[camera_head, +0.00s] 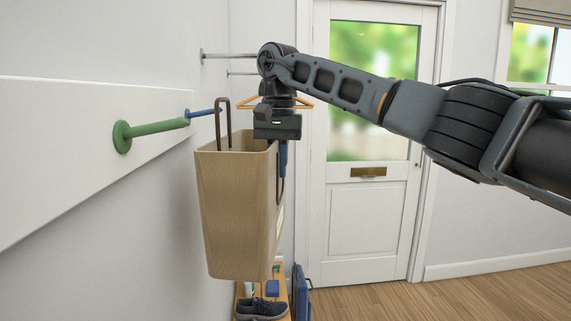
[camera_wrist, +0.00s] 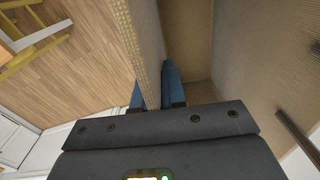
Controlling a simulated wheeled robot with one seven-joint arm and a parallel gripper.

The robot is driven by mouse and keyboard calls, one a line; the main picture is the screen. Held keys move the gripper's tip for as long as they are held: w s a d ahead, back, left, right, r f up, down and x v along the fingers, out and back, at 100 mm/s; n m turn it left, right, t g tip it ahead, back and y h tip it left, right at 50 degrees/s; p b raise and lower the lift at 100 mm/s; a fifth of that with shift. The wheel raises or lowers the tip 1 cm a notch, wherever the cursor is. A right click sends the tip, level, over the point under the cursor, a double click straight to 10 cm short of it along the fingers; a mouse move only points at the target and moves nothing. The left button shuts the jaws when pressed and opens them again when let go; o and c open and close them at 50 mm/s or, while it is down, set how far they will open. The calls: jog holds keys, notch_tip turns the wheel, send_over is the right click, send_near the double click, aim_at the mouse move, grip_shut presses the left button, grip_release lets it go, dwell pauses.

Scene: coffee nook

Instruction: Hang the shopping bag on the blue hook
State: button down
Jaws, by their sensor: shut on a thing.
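The tan shopping bag (camera_head: 236,215) hangs upright in the air near the left wall. My gripper (camera_head: 281,158) points down and is shut on the bag's right rim. In the wrist view the bag's wall (camera_wrist: 148,45) is between my two blue fingers (camera_wrist: 154,90). One dark brown bag handle (camera_head: 218,122) stands up at the wall side, and part of a handle shows in the wrist view (camera_wrist: 297,137). The blue hook (camera_head: 203,113) sticks out from the wall, beyond the green hook. Its tip is close to that handle; I cannot tell whether they touch.
The green hook (camera_head: 150,130) is on the white wall board (camera_head: 60,140), nearer to me. A metal hook (camera_head: 225,56) is higher up behind, and an orange hanger (camera_head: 303,101) shows behind my gripper. Below are a dark shoe (camera_head: 262,308) and a blue bag (camera_head: 299,292). Floor at right is clear.

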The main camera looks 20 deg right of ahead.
jog(key=shift+w+a+f, duration=0.25)
jog(key=shift+a, duration=0.5)
jog(key=shift+w+a+f, duration=0.2)
jog(key=shift+w+a, duration=0.05)
jog(key=shift+a, duration=0.45)
jog(key=shift+w+a+f, duration=0.25)
jog(key=shift+a, duration=0.5)
jog(key=c, duration=1.1)
grip_release()
